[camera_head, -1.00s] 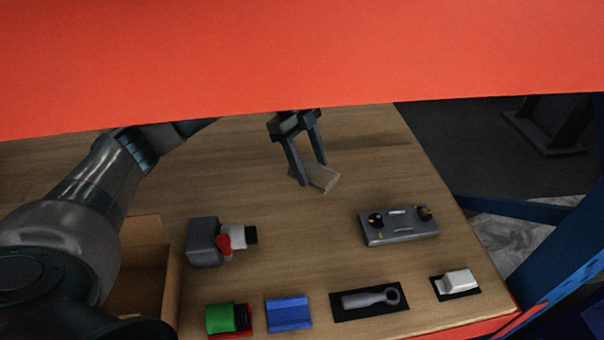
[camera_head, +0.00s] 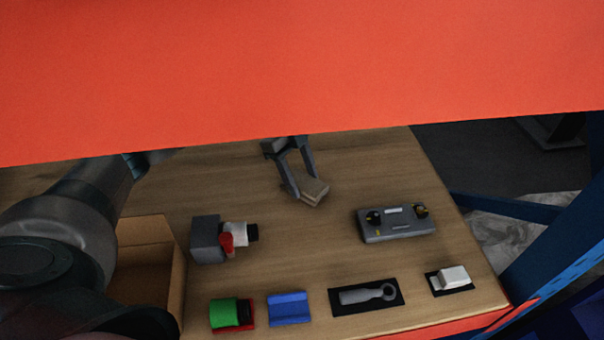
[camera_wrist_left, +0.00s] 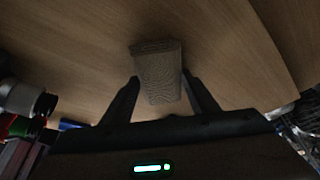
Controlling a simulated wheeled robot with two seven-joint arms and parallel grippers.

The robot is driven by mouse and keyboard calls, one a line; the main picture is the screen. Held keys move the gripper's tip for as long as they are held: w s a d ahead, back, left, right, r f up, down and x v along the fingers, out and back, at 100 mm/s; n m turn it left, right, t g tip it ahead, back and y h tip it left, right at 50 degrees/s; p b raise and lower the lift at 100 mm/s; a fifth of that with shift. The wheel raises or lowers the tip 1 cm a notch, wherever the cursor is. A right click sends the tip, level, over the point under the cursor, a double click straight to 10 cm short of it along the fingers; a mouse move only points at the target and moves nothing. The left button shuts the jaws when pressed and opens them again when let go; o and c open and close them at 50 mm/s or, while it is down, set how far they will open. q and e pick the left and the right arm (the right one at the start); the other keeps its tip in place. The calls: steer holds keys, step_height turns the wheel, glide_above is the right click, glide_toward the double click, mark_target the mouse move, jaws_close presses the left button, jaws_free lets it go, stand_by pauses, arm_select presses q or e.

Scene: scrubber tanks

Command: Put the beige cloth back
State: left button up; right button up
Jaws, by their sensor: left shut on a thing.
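The beige cloth (camera_head: 315,192) is a small folded block between the fingertips of my left gripper (camera_head: 305,190) in the head view. The gripper is shut on it, over the back middle of the wooden table. The cloth also shows in the left wrist view (camera_wrist_left: 158,75), between the two dark fingers (camera_wrist_left: 160,95). I cannot tell whether its underside touches the table. A blue flat piece (camera_head: 290,308) lies at the front of the table. My right gripper is not in view.
A grey box with dials (camera_head: 396,223) stands to the right. A grey block with a red-handled valve (camera_head: 208,240) stands left of centre. A cardboard box (camera_head: 150,255), green roll (camera_head: 224,313), grey ring-ended tool (camera_head: 368,295) and white block (camera_head: 453,275) line the front. A red panel (camera_head: 300,70) covers the top.

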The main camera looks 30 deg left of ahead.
arm_select(q)
steer(key=shift+f, duration=0.1)
steer(key=o, duration=1)
steer(key=shift+a+r+b, duration=0.15)
steer(key=shift+r+b, duration=0.25)
steer(key=shift+r, duration=0.05)
steer(key=b+v, duration=0.3)
steer(key=v, duration=0.8)
steer(key=shift+r+b, duration=0.1)
steer(key=shift+b, duration=0.3)
